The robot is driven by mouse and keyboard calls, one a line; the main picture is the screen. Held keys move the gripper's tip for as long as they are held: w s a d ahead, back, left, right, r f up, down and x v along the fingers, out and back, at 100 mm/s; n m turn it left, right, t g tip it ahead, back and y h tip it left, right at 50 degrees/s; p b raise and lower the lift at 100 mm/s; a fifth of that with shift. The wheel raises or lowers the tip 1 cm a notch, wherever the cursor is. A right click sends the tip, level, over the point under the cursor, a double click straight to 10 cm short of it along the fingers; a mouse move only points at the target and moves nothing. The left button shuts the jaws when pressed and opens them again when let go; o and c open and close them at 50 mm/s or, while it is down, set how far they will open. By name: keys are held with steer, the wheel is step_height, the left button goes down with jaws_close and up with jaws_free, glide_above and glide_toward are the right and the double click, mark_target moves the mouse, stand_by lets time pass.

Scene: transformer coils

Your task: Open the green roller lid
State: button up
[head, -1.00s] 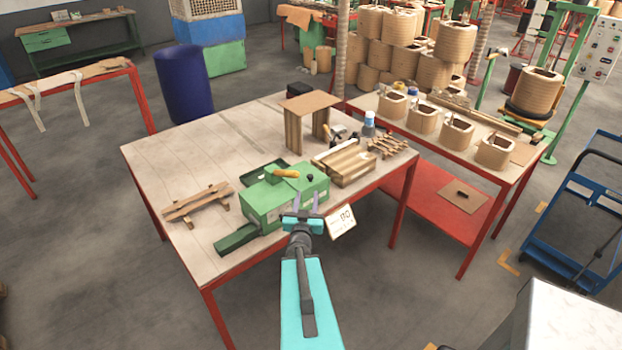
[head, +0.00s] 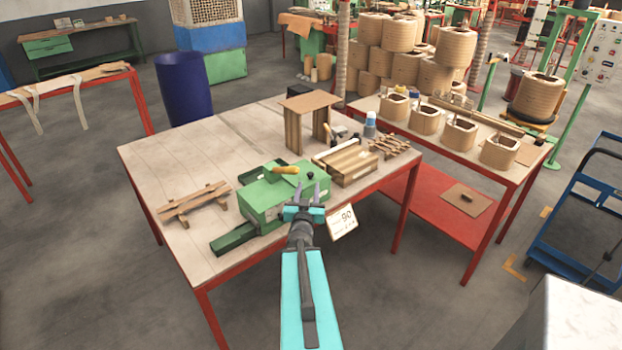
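The green roller box (head: 262,203) stands on the near part of the wooden-topped table. Its green lid (head: 286,186) lies over the top, with an orange-brown handle (head: 285,170) at the back. A long green arm (head: 233,238) sticks out at the lower left. My gripper (head: 303,192) is at the right front of the box, with its two grey fingers pointing up and apart. I see nothing between the fingers. I cannot tell whether they touch the lid.
A wooden slatted piece (head: 192,203) lies left of the box. A wooden block (head: 346,166) and a small wooden stand (head: 308,103) are to the right and behind. A white card (head: 343,223) hangs at the table's front edge. The left part of the table (head: 190,150) is clear.

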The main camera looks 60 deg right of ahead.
mark_target(310, 175)
steer(key=shift+w+d+f+b, duration=0.2)
steer(key=shift+d+b, duration=0.25)
steer(key=shift+b, duration=0.9)
steer(key=shift+w+d+r, duration=0.1)
steer(key=shift+d, duration=0.05)
steer(key=shift+x, duration=1.85)
steer(key=shift+p+x, duration=0.8)
steer(key=shift+x, duration=1.35)
steer(key=shift+w+r, duration=0.1)
jaws_close()
